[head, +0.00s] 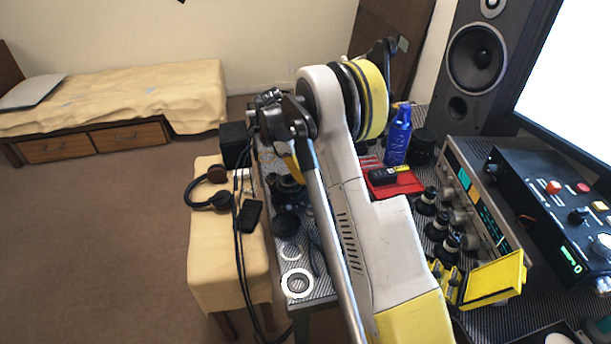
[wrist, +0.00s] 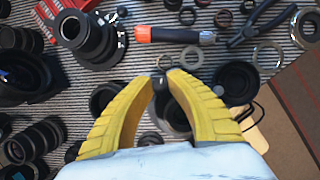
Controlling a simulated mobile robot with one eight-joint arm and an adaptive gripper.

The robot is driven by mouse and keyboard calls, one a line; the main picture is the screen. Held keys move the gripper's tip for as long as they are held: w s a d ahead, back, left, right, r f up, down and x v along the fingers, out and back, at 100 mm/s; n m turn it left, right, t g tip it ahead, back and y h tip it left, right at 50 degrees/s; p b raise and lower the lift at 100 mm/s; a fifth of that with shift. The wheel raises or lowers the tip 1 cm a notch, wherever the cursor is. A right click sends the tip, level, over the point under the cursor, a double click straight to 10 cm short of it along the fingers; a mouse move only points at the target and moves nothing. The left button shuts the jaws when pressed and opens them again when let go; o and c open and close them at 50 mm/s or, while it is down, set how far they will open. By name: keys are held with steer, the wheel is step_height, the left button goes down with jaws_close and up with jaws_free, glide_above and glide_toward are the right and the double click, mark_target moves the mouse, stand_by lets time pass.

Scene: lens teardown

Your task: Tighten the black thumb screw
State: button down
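In the wrist view, my gripper (wrist: 160,81) points down over the ribbed mat with its two yellow fingers nearly together. A small black piece (wrist: 158,82), which looks like the black thumb screw, sits between the fingertips, and both tips appear to touch it. A dark round lens part (wrist: 172,112) lies just below it, between the fingers and partly covered by them. I cannot tell how far the screw is turned in. In the head view, my arm hides the gripper's tips and the screw.
Lens barrels (wrist: 88,40), an orange-and-grey tool (wrist: 175,35), pliers (wrist: 262,22) and several rings crowd the mat around the fingers. A brown board (wrist: 290,105) lies at right.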

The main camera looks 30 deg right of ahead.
steer(key=shift+m+p, duration=0.35)
steer(key=shift+m, duration=0.35)
steer(key=c, duration=1.3)
jaws_free()
steer(key=v, duration=1.2)
steer(key=shift+w+d, duration=0.2)
steer(key=shift+o, duration=0.2)
